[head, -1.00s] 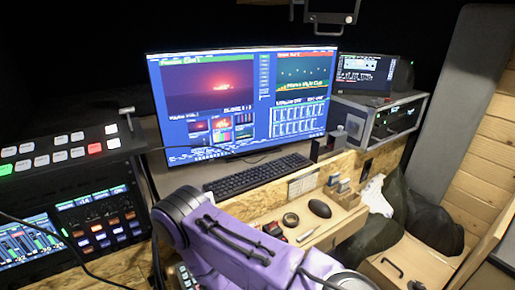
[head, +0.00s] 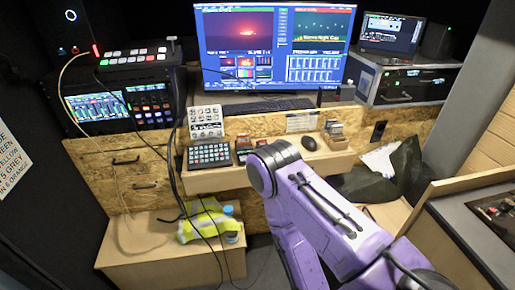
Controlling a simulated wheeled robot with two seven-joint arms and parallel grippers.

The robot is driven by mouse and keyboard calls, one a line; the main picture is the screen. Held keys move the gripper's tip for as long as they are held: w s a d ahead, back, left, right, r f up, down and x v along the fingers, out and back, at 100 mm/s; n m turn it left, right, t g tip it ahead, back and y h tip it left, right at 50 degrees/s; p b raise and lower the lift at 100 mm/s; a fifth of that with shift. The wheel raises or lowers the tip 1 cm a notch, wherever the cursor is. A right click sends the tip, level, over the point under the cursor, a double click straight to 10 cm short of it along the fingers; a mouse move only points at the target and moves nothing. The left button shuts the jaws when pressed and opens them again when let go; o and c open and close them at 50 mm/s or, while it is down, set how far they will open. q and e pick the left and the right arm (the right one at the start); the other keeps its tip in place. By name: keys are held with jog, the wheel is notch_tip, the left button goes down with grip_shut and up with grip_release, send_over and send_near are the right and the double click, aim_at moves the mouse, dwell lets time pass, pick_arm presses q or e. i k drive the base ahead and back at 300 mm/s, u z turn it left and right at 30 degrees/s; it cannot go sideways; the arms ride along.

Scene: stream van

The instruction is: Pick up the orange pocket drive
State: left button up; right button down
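I cannot make out an orange pocket drive for certain. Small dark items with red parts (head: 243,147) lie on the wooden desk shelf (head: 213,178), just left of my purple arm, too small to identify. The arm comes in from the lower right and its near links cover part of the shelf. Neither of my grippers shows, so I cannot see whether either holds anything.
A keypad (head: 209,155) and a mouse (head: 309,143) are on the shelf, with card holders (head: 335,132) at its right. The monitor (head: 275,45) stands behind. Cables hang in front.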

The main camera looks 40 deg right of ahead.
aim_at(242, 139)
jog(key=z, duration=1.3)
